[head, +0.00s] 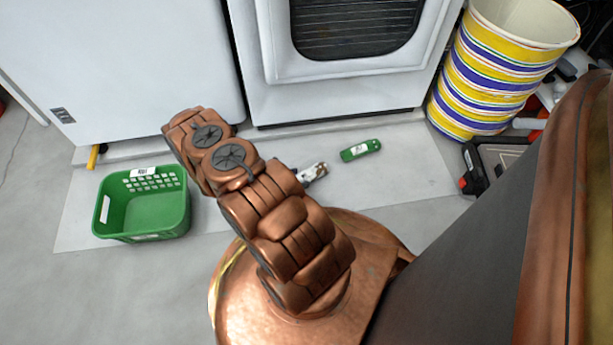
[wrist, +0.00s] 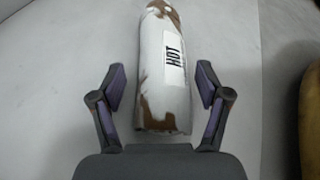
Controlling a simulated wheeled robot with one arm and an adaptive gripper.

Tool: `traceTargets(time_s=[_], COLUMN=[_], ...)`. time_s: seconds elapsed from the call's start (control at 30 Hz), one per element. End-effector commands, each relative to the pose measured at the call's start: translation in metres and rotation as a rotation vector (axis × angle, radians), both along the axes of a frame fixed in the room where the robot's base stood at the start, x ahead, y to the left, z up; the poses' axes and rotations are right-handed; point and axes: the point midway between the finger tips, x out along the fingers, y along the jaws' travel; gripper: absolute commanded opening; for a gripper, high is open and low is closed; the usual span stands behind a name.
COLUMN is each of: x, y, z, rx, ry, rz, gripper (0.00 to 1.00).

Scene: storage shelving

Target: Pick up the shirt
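A white and brown patterned rolled-up thing, which may be the shirt (wrist: 155,50), lies on the pale floor mat with a label reading "HOT". In the head view it shows partly (head: 314,172), beside my arm, which hides part of it. My gripper (wrist: 160,78) is open, with one finger on each side of the roll's near end and a small gap on both sides. In the head view my gripper is hidden by my arm. A green roll with a white label (head: 361,150) lies to the right on the mat; I cannot tell if it is cloth.
A green basket (head: 143,205) stands at left. A white appliance (head: 345,85) and a white cabinet (head: 120,60) stand behind. Striped buckets (head: 490,75) and a dark case (head: 490,160) are at right. The mat (head: 410,170) is clear right of the green roll.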

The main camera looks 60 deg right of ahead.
Motion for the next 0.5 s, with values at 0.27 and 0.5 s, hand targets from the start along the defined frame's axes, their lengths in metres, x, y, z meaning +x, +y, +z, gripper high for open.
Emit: traceTargets(time_s=[0.27,0.5], x=[0.0001,0.0000], y=[0.0001,0.0002], z=[-0.0001,-0.0001], rx=[0.000,0.000], ry=[0.000,0.000], rz=[0.000,0.000], gripper=[0.43,0.18])
